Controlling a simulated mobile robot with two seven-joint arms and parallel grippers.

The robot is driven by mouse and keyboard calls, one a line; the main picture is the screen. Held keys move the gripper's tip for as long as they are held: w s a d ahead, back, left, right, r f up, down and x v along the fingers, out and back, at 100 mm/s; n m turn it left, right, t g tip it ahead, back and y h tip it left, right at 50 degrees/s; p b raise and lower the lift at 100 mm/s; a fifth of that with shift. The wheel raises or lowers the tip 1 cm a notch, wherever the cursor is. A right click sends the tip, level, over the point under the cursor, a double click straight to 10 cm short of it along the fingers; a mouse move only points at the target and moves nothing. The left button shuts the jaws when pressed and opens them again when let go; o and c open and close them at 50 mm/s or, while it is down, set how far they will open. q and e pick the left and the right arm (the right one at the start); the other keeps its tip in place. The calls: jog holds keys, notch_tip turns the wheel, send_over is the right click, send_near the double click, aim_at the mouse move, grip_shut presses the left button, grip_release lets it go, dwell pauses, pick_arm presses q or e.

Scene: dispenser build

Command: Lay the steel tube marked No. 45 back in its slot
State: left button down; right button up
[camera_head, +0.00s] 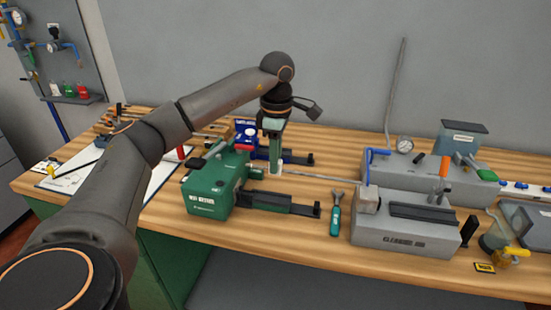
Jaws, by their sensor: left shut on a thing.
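My left gripper (275,171) reaches down behind the green machine (210,190), shut on a thin pale steel tube (318,178). The tube lies about level and runs right from the fingers toward the grey block with the blue handle. I cannot tell whether its far end touches that block. The tube's number is too small to read, and no slot for it can be made out. My right gripper is not in view.
A dark rail (285,205) juts right from the green machine, and a teal-handled tool (335,215) lies beside it. Grey blocks (400,236) fill the bench's right side. A thin grey rod (394,90) stands near the wall. Bare wood (300,238) shows at the front.

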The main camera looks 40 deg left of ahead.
pick_arm(q)
jog(key=s+d+f+m, duration=0.7)
jog(key=d+f+m, duration=0.3)
jog(key=m, duration=0.2)
jog(key=s+d+f+m, duration=0.8)
jog(key=d+f+m, duration=0.3)
jog(key=shift+d+f+m, duration=0.25)
jog(key=shift+f+m, duration=0.05)
jog(key=shift+m, duration=0.1)
